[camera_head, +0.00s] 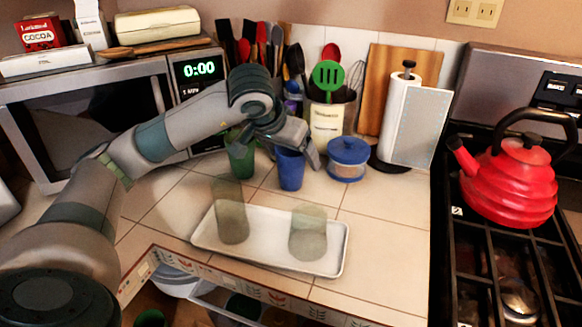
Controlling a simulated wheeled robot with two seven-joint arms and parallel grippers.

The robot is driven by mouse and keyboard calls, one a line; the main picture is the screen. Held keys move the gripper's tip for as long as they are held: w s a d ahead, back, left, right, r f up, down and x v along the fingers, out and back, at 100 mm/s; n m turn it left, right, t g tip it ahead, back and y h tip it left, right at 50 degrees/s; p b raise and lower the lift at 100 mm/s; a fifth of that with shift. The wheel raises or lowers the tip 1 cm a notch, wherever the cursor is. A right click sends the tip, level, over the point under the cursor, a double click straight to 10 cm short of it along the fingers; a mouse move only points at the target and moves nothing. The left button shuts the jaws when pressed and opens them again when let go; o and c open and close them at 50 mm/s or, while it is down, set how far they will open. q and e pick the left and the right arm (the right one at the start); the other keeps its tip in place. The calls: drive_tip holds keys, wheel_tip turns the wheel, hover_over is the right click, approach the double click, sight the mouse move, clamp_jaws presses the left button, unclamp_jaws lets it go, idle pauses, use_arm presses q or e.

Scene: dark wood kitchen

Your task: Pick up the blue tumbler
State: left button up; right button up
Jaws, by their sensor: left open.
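The blue tumbler (291,171) stands upright on the tiled counter, behind the white tray (272,264). My left gripper (290,160) reaches in from the left and is at the tumbler's upper part. It is open, with one finger to the right of the tumbler and the rest of the hand over its rim. The hand hides part of the rim, and I cannot tell whether the fingers touch it. My right gripper is not in the view.
A green tumbler (240,160) stands just left of the blue one. Two translucent glasses (231,220) (308,240) are on the tray. A blue-lidded jar (347,165) and utensil crock (326,125) are close on the right. A red kettle (508,185) sits on the stove.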

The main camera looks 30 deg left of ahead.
use_arm(q)
drive_tip(key=shift+x, duration=1.55)
drive_tip(key=c, duration=1.1)
